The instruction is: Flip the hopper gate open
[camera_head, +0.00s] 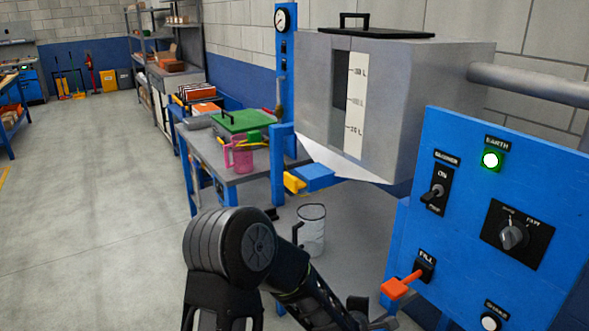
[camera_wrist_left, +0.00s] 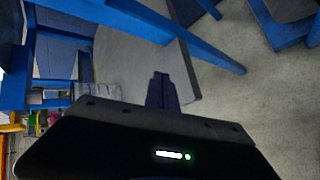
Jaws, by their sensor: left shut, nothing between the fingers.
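The grey hopper (camera_head: 395,95) has a black-handled lid on top and a white level strip on its front. Below its sloped bottom is a blue piece (camera_head: 316,177) with a yellow end (camera_head: 294,184). It looks like the gate and its handle, but I cannot be sure. My left gripper (camera_head: 368,316) is at the bottom edge of the head view, below and right of this piece and just left of the red fill lever (camera_head: 402,286). In the left wrist view its fingers (camera_wrist_left: 162,90) are together and empty. My right gripper is out of view.
The blue control panel (camera_head: 455,225) at right carries a lit green lamp, a toggle and a rotary knob. A clear jug (camera_head: 311,230) stands below the hopper. A workbench (camera_head: 258,172) with a pink jug (camera_head: 240,156) is behind. The floor at left is clear.

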